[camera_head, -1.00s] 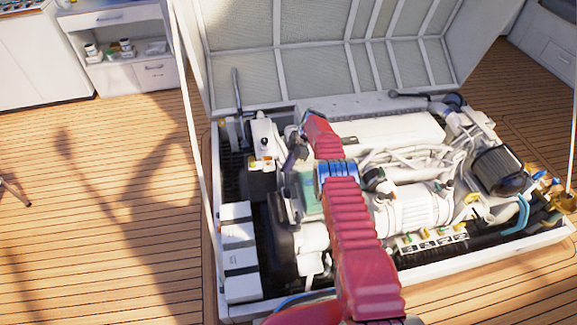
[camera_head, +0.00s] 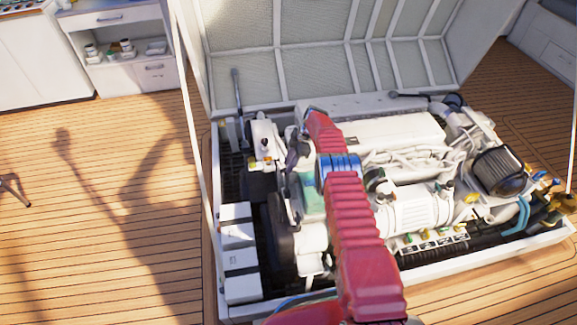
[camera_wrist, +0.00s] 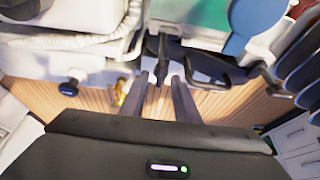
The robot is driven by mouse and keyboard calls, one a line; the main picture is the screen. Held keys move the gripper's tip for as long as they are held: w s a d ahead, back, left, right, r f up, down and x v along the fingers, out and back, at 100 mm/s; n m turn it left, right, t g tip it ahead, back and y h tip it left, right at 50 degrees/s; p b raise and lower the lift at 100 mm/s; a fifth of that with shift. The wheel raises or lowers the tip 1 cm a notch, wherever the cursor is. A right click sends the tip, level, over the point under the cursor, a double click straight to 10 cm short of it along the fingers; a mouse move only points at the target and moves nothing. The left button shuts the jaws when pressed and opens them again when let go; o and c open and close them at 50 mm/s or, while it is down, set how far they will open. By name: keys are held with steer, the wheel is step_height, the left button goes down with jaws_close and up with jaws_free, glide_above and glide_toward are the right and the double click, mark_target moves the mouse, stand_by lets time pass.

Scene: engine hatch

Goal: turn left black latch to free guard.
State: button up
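My gripper (camera_wrist: 160,82) is open in the wrist view, its two dark fingers a small gap apart. A slim black lever-like part (camera_wrist: 161,57), which looks like the latch, reaches down into the gap. I cannot tell whether either finger touches it. A second dark part (camera_wrist: 208,68) lies just right of the right finger. In the head view my gripper (camera_head: 297,150) is a dark shape at the left part of the engine, beside my red arm. The latch cannot be made out there. I cannot tell for certain which part is the guard.
The white engine (camera_head: 405,212) fills the hatch bay, and my arm hides its middle. A green panel (camera_head: 311,200) lies beside my arm. The raised hatch lid (camera_head: 320,60) stands behind. The wooden deck at left is open.

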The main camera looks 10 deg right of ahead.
steer(key=v, duration=1.2)
steer(key=shift+d, duration=0.15)
